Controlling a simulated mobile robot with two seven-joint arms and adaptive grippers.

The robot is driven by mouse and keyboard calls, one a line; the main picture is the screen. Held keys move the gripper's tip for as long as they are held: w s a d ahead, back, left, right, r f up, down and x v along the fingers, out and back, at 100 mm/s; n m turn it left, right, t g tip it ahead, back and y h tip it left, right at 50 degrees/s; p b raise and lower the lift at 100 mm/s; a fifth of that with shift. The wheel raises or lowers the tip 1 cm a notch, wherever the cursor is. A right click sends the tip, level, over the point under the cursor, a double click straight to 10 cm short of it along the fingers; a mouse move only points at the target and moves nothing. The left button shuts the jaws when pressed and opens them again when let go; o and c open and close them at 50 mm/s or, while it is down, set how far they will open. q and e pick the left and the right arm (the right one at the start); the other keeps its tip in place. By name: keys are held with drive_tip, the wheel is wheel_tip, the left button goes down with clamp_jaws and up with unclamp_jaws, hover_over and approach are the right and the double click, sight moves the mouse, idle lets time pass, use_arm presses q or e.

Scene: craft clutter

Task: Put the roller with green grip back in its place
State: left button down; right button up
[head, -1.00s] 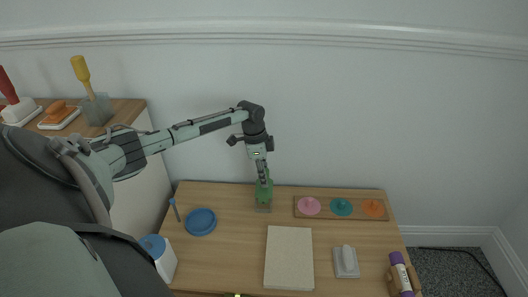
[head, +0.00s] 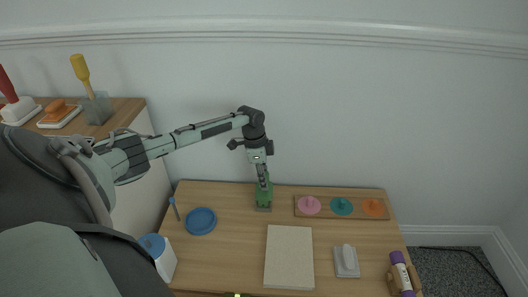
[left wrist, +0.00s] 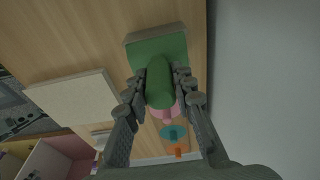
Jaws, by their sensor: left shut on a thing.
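A thing with a green grip (head: 264,194), which I take for the roller, is upright at the back edge of the tabletop. My left gripper (head: 264,180) points down from above and is shut on it. In the left wrist view the green grip (left wrist: 159,82) is between the two fingers of the left gripper (left wrist: 162,98). Beyond the grip is a wide green part with a grey-green strip along its far edge. I cannot tell whether its underside touches the table.
A wooden board (head: 376,207) with pink, teal and orange knobs lies just right of it. A blue dish (head: 201,222), a beige slab (head: 289,257), a white-handled block (head: 345,262) and a purple roll (head: 403,274) are also on the table (head: 235,245). A white wall rises behind.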

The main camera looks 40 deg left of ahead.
use_arm(q)
drive_tip(key=shift+f, duration=0.2)
drive_tip(key=c, duration=1.2)
unclamp_jaws()
drive_tip(key=shift+r, duration=0.2)
wheel_tip(320, 180, up, 12)
drive_tip(key=s+a, duration=0.1)
drive_tip(key=shift+a+f, duration=0.15)
drive_tip(key=shift+f, duration=0.05)
drive_tip(key=shift+s, duration=0.15)
